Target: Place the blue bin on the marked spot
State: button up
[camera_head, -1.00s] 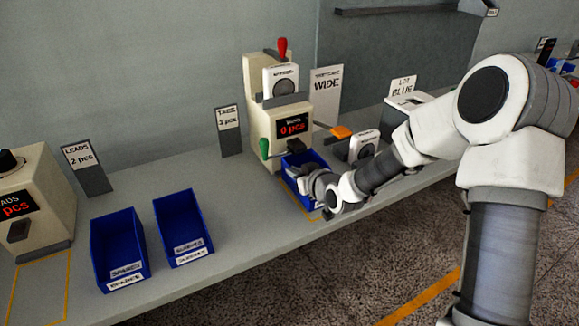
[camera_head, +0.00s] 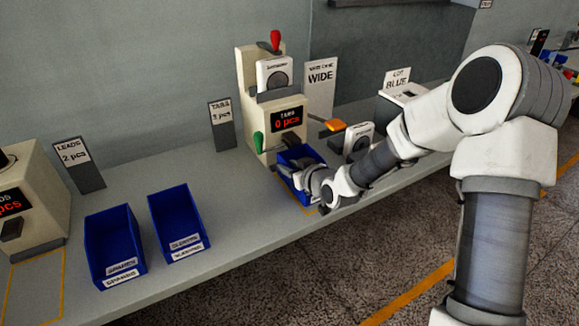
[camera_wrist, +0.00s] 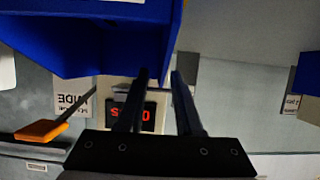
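A blue bin (camera_head: 290,158) stands on the bench in front of the TABS machine (camera_head: 272,112). A yellow outline (camera_head: 311,210) on the bench shows at its front edge; most of it is hidden. My gripper (camera_head: 305,180) is at the bin's front right and hides part of it. In the wrist view the bin (camera_wrist: 75,40) fills the upper left. My two fingers (camera_wrist: 160,75) reach its side wall, with a narrow gap showing between them. Whether they press on the wall is not clear.
Two more blue bins (camera_head: 113,246) (camera_head: 178,225) stand to the left. The LEADS machine (camera_head: 35,200) is at the far left, with a yellow outline (camera_head: 62,285) before it. A white-faced device (camera_head: 357,140) and an orange-tipped lever (camera_head: 334,125) are close to my gripper.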

jog(key=p+v, duration=0.2)
jog(key=v, duration=1)
jog(key=shift+d, duration=0.1)
